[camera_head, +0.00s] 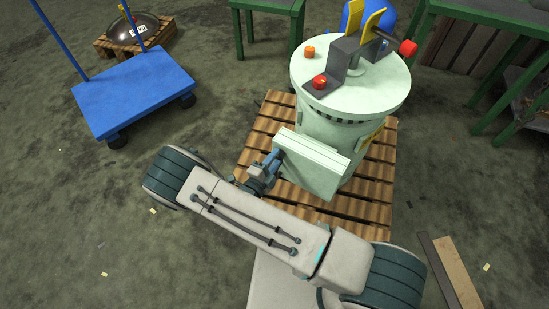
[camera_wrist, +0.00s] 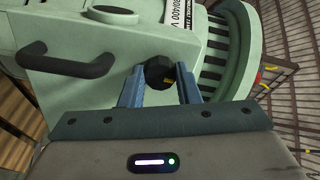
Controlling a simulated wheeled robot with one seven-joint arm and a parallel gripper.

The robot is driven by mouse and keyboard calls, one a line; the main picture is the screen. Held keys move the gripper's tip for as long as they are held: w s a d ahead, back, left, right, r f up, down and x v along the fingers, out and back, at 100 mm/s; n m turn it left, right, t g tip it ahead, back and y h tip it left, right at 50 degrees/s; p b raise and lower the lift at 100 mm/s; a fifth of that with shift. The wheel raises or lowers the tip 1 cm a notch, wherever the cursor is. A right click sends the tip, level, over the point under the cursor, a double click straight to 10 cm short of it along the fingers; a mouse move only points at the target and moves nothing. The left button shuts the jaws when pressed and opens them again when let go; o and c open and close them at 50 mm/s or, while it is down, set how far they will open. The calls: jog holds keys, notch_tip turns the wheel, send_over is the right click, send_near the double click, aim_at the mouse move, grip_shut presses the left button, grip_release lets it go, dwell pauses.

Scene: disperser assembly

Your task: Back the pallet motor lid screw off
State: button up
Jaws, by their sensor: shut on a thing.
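The pale green motor (camera_head: 345,125) stands on a wooden pallet (camera_head: 262,128). Its box-shaped lid (camera_head: 312,152) faces me on the near side. In the wrist view, the lid (camera_wrist: 105,90) carries a black handle (camera_wrist: 66,64). In the head view, my gripper (camera_head: 272,160) is at the left end of the lid, and the screw is hidden there.
A blue cart (camera_head: 135,90) stands at the left, and a small pallet (camera_head: 108,44) with a dark dome (camera_head: 133,30) is behind it. Green tables (camera_head: 478,12) stand at the back and right. Planks (camera_head: 455,270) lie at the lower right. The floor at left is mostly clear.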

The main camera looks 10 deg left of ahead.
jog(key=shift+n, duration=0.7)
jog(key=o, duration=1)
jog(key=shift+c, duration=0.2)
jog(key=v, duration=1.3)
jog(key=shift+s+a+p, duration=0.2)
jog(key=shift+s+p, duration=0.1)
jog(key=shift+s, duration=0.05)
